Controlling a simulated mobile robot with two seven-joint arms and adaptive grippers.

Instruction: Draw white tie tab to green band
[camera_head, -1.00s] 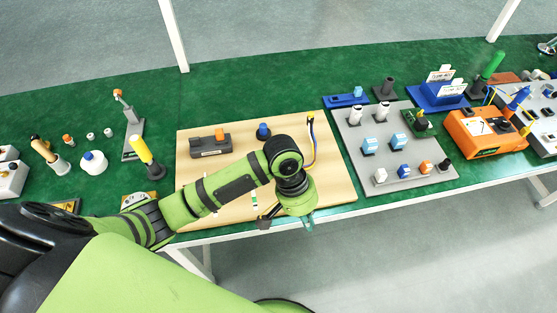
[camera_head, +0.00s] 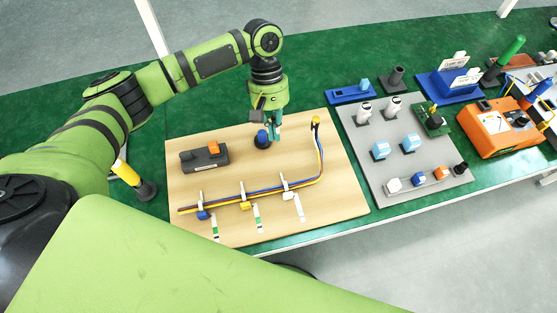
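A bundle of blue, black and yellow cables (camera_head: 262,191) lies on the wooden board. Three white ties cross it: a left tie (camera_head: 201,198), a middle tie (camera_head: 243,191) and a right tie (camera_head: 284,181). A striped tail with green and white parts (camera_head: 257,218) lies in front of the middle tie. Another striped tail (camera_head: 215,228) lies in front of the left one, and a mostly white tail (camera_head: 299,207) in front of the right one. My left gripper (camera_head: 275,137) points down beside the blue knob (camera_head: 262,138), away from the ties. Its finger gap is unclear. My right gripper is out of view.
A dark grey block with an orange part (camera_head: 204,155) sits on the wooden board (camera_head: 335,205). A grey plate (camera_head: 355,150) with several small parts lies to the right, near an orange machine (camera_head: 490,130). A yellow-handled tool (camera_head: 127,173) stands left of the board.

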